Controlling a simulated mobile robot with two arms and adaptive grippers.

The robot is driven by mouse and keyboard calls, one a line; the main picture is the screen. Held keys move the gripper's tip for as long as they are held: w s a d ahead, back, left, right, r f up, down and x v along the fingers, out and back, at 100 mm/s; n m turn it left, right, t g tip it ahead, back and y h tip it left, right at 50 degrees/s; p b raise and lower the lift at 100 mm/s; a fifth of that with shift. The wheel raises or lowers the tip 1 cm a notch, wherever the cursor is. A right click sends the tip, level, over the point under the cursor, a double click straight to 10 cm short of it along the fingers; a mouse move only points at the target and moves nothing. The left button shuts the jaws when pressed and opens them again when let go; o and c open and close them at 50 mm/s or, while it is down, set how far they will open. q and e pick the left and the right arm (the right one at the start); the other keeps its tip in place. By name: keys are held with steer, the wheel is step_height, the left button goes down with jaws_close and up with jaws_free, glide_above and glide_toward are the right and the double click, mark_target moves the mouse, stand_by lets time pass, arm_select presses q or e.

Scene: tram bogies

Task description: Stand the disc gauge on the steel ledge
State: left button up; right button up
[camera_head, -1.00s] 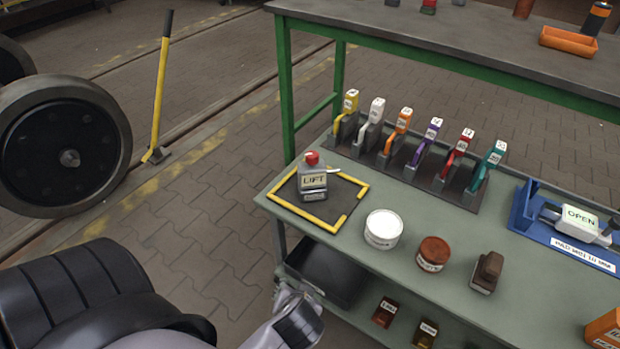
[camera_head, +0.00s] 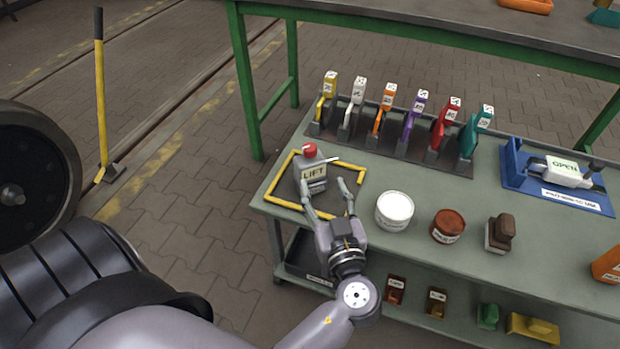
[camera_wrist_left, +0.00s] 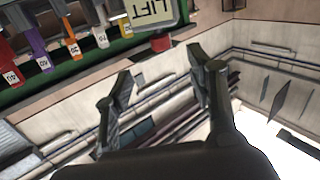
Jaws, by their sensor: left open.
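I cannot pick out a disc gauge or a steel ledge for sure in either view. My left gripper (camera_head: 326,187) is open and empty over the front left of the green bench (camera_head: 400,262). Its fingers point away, just in front of a grey box marked LIFT (camera_head: 311,173) with a red knob. The box stands upright inside a yellow-edged dark mat (camera_head: 270,195). In the left wrist view the open fingers (camera_wrist_left: 155,80) have nothing between them, and the LIFT box (camera_wrist_left: 150,12) shows upside down at the top. My right gripper is out of view.
A rack (camera_head: 345,140) of coloured, tagged tools stands behind. A white tub (camera_head: 394,212), a red-brown tin (camera_head: 447,227) and a brown block (camera_head: 498,234) stand to the right. A blue tray (camera_head: 525,190) holds an OPEN-marked tool. A higher grey-topped table (camera_head: 450,38) is behind.

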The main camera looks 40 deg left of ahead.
mark_target(312, 154)
arm_select(q)
steer(key=p+x, duration=0.1)
steer(key=x, duration=1.2)
steer(key=shift+s, duration=0.1)
jaws_close()
stand_by(0.6)
steer(key=shift+r, duration=0.1)
